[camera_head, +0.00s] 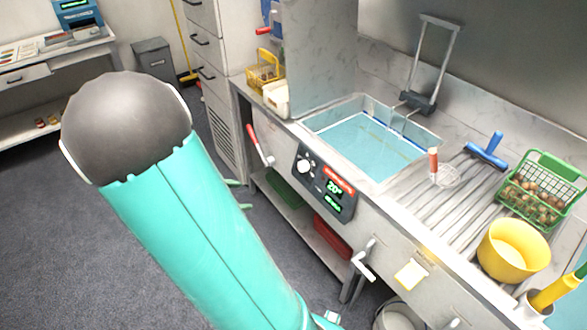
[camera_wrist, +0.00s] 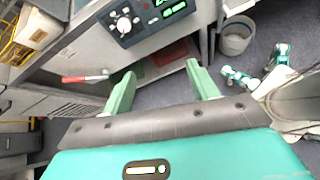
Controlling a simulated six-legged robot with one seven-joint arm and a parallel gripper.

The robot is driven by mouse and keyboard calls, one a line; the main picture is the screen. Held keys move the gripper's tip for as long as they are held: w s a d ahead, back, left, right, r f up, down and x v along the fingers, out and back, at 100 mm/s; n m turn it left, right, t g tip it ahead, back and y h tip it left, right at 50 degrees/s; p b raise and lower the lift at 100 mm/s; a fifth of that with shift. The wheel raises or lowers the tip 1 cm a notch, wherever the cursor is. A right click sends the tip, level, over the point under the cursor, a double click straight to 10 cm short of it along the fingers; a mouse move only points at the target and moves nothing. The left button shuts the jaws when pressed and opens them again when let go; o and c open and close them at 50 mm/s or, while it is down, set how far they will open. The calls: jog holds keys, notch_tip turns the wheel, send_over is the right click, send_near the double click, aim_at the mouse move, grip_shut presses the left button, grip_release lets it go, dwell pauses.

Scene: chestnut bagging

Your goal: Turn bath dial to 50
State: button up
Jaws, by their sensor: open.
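The bath dial is a white round knob (camera_head: 305,166) on a dark control panel (camera_head: 338,205) on the front of the steel bench. The panel's green display appears to read 20°. The dial (camera_wrist: 124,24) and the panel (camera_wrist: 150,30) also show at the top of the wrist view. The water bath (camera_head: 370,146) is sunk in the bench top above the panel. My gripper (camera_wrist: 160,70) is open, with two green fingers apart and nothing between them. In the wrist view its fingertips are below the panel and apart from the dial.
A red-handled lever (camera_head: 258,145) sticks out left of the panel, and a white crank handle (camera_head: 363,264) right of it. Green and red trays (camera_head: 332,237) lie on the shelf below. A bucket (camera_wrist: 236,38) stands on the floor. A green basket of chestnuts (camera_head: 540,195) sits at right.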

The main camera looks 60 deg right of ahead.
jog(key=s+d+f+n+g+h, duration=0.1)
jog(key=d+f+n+h, duration=0.3)
jog(key=d+f+n, duration=0.4)
jog(key=n+t+h, duration=0.2)
jog(key=n+h, duration=0.2)
jog(key=n, duration=0.2)
send_near(301, 168)
jog(key=x, duration=0.8)
jog(key=shift+s+d, duration=0.15)
jog(key=shift+d, duration=0.05)
jog(key=c, duration=1)
